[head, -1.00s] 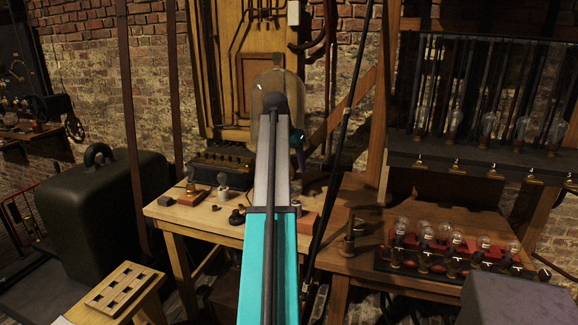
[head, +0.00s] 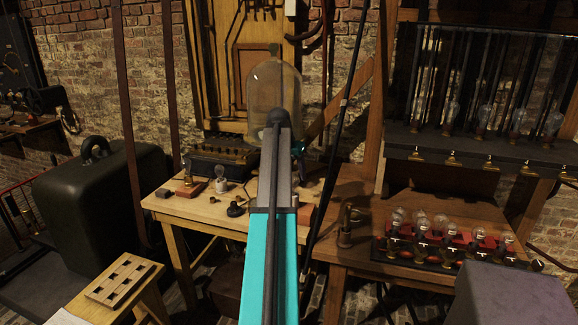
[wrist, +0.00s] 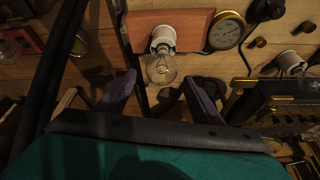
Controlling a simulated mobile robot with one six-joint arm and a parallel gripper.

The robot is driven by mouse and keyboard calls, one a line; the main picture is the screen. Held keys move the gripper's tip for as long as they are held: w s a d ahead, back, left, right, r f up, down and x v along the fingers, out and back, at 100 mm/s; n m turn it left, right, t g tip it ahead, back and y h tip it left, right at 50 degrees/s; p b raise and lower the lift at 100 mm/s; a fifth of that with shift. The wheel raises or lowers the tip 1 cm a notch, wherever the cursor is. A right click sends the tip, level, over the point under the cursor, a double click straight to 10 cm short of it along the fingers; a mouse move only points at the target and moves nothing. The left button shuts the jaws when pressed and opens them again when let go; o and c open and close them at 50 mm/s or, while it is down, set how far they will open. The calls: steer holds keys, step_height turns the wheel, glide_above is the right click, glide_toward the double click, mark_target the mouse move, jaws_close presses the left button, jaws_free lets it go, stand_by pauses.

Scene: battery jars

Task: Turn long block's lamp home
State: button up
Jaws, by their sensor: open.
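In the wrist view, a long reddish-brown wooden block (wrist: 187,22) lies on the table. It carries a white socket (wrist: 163,37) with a clear glass lamp (wrist: 161,70). I cannot tell how far the lamp is seated. My gripper (wrist: 160,79) is open, its two purple fingers on either side of the lamp's glass in the picture. I see no contact, and cannot tell the depth between them. In the head view my arm hides the lamp and most of that area; a reddish block end (head: 307,214) shows right of the arm.
A brass-rimmed gauge (wrist: 226,30) sits just right of the block. Another white socket (wrist: 290,62) stands farther right. In the head view, a tall glass jar (head: 262,90) stands behind my arm, and a red lamp rack (head: 455,240) stands on the right-hand bench.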

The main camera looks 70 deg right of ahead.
mark_target(296, 182)
steer(key=shift+p+x, duration=0.3)
steer(key=shift+x, duration=2.35)
steer(key=c, duration=1)
steer(key=shift+c, duration=0.9)
steer(key=shift+m+g+p, duration=0.5)
steer(key=shift+m+g, duration=0.3)
steer(key=shift+m, duration=1.1)
steer(key=shift+s+a+m+g+y, duration=0.15)
steer(key=shift+m+g+y, duration=0.1)
steer(key=shift+m, duration=0.4)
steer(key=shift+s+m+g+y, duration=0.15)
steer(key=shift+m+y, duration=0.1)
steer(key=shift+m, duration=0.4)
steer(key=shift+m+g+y+p, duration=0.3)
steer(key=shift+m, duration=0.8)
steer(key=shift+s+a+m+g+y, duration=0.15)
steer(key=shift+m+y, duration=0.25)
steer(key=shift+m, duration=0.65)
steer(key=shift+s+a+m+g+y, duration=0.1)
steer(key=shift+a+m+g+y, duration=0.25)
steer(key=shift+m, duration=0.7)
